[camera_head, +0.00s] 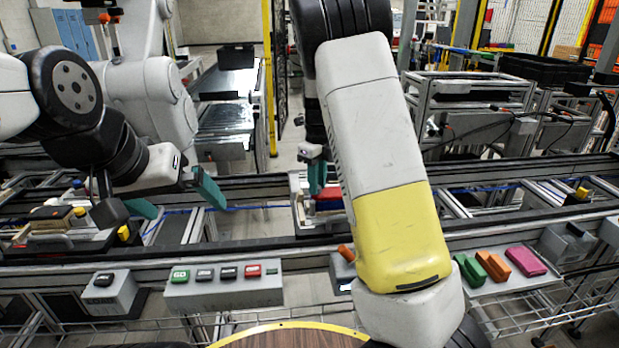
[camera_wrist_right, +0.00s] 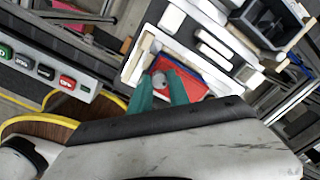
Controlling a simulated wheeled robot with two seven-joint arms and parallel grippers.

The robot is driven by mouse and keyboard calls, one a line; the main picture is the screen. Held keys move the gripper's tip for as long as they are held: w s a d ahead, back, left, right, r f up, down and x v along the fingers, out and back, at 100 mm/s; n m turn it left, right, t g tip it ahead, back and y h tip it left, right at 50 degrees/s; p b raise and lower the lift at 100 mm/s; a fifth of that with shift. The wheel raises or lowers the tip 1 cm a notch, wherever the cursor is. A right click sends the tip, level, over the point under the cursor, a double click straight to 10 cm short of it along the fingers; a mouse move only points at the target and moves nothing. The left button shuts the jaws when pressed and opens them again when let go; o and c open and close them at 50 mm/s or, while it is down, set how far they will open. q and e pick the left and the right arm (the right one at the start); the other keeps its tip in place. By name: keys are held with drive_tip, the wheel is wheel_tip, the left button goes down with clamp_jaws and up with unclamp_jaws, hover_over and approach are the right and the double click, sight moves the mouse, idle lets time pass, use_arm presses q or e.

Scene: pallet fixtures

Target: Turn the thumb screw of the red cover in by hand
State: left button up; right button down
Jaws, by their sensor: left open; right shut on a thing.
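The red cover (camera_wrist_right: 196,78) lies on a white and black pallet fixture (camera_wrist_right: 133,66) in the right wrist view. A grey round thumb screw (camera_wrist_right: 159,81) shows at the left part of the cover. My right gripper (camera_wrist_right: 162,88) has its teal fingers on either side of the screw, shut on it. In the head view the red cover (camera_head: 328,196) is mostly hidden behind my right arm, and the right gripper (camera_head: 316,178) shows only in part, over the cover. My left gripper (camera_head: 176,200) is open and empty, left of the fixture, above the conveyor.
A button box (camera_head: 225,289) and a smaller box (camera_head: 110,293) stand in front of the conveyor rail (camera_head: 120,268). Green, orange and pink blocks (camera_head: 525,262) lie right of my right arm. Another fixture (camera_head: 55,240) with yellow parts sits at the far left.

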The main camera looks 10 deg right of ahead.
drive_tip(key=c, duration=1.2)
unclamp_jaws()
wheel_tip(320, 180, up, 8)
drive_tip(key=shift+f, duration=0.25)
drive_tip(key=shift+r, duration=0.15)
